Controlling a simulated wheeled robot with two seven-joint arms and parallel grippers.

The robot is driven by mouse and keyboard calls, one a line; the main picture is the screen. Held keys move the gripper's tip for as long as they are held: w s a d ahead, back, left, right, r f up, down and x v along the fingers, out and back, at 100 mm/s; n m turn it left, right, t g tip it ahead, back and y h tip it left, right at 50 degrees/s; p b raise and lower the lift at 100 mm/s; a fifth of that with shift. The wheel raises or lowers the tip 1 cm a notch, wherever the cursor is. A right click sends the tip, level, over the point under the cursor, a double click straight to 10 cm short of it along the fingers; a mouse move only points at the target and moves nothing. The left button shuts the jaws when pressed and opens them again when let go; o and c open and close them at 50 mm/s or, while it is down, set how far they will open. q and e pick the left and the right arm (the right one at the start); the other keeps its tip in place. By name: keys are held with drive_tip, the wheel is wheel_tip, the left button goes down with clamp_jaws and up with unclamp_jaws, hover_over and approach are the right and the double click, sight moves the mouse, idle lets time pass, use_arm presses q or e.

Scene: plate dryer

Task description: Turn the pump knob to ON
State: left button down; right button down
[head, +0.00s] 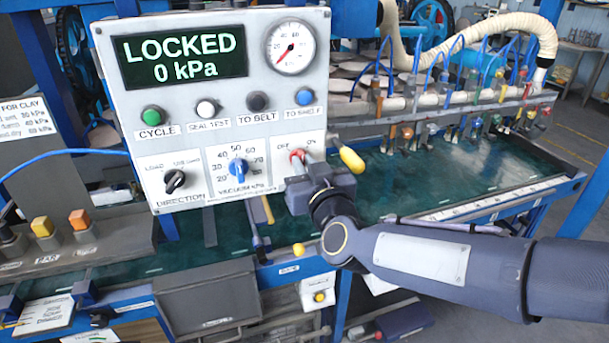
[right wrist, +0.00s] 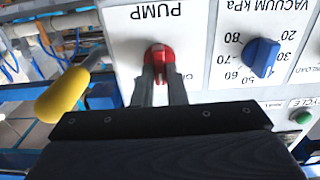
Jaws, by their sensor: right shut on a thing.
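The red pump knob (head: 296,155) is on the lower right of the white control panel (head: 216,22), between the OFF and ON labels. The display reads LOCKED, 0 kPa. My left gripper is not in view.
A yellow-ended lever (head: 352,160) sticks out just right of the knob, close to my gripper; it also shows in the right wrist view (right wrist: 63,95). The blue vacuum knob (head: 238,168) and black direction knob (head: 174,181) are to the left. A green belt (head: 400,185) lies behind.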

drive_tip(key=m+b, duration=0.1)
drive_tip(key=m, duration=0.1)
drive_tip(key=m+b, duration=0.1)
drive_tip(key=m, duration=0.1)
drive_tip(key=shift+d+f+m+b, duration=0.15)
drive_tip(key=shift+m+b, duration=0.15)
drive_tip(key=shift+w+m+b, duration=0.1)
drive_tip(key=shift+m+b, duration=0.95)
drive_tip(key=shift+m, duration=1.15)
drive_tip(key=c, duration=1.5)
unclamp_jaws()
drive_tip(key=shift+o, duration=0.2)
drive_tip(key=v, duration=0.8)
